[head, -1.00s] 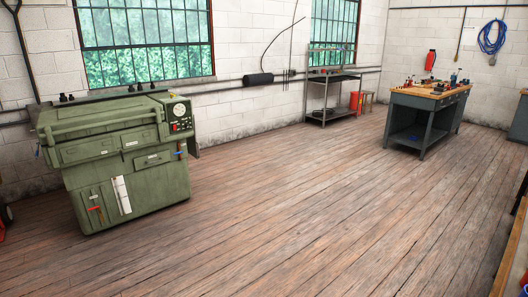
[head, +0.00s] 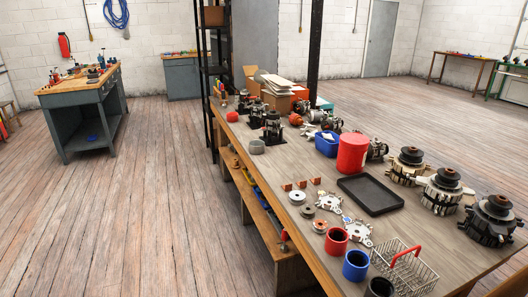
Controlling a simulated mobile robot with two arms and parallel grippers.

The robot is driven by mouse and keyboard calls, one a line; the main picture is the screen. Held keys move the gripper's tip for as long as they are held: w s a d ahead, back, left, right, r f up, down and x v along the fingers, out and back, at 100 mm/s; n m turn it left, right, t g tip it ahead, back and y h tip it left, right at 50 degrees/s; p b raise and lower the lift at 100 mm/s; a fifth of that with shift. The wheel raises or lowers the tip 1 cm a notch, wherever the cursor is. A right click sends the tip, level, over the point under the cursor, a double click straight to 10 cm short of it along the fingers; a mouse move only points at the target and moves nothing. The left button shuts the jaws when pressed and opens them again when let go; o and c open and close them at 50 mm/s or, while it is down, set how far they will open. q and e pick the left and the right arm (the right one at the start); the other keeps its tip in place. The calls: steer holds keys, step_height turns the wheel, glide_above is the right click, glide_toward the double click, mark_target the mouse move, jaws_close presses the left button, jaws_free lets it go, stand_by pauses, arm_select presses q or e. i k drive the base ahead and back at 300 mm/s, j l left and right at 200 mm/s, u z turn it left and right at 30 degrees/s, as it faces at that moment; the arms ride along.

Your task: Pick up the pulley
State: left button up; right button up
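A long workbench (head: 262,170) on the right holds many alternator parts. Near its left edge lie several small round parts: a light grey ring-like disc (head: 297,197), a darker disc (head: 307,211) and a disc with a coppery centre (head: 320,226). A grey round part (head: 257,147) sits farther back. One of these may be the pulley, but at this size I cannot tell which. Neither of my grippers is in view.
A wire basket (head: 408,268), red cup (head: 336,241), blue cup (head: 356,265), black tray (head: 370,195) and red canister (head: 352,153) crowd the bench. Several alternators (head: 440,190) stand at right. Another workbench (head: 85,110) stands at left. The wooden floor (head: 150,200) between is clear.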

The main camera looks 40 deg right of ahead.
mark_target(308, 211)
steer(key=i+z, duration=0.75)
steer(key=z, duration=0.2)
steer(key=i+j+z, duration=0.2)
steer(key=i+z, duration=0.25)
steer(key=i+j+z, duration=0.2)
steer(key=j+z, duration=0.25)
steer(key=i+j+z, duration=0.25)
steer(key=z, duration=0.2)
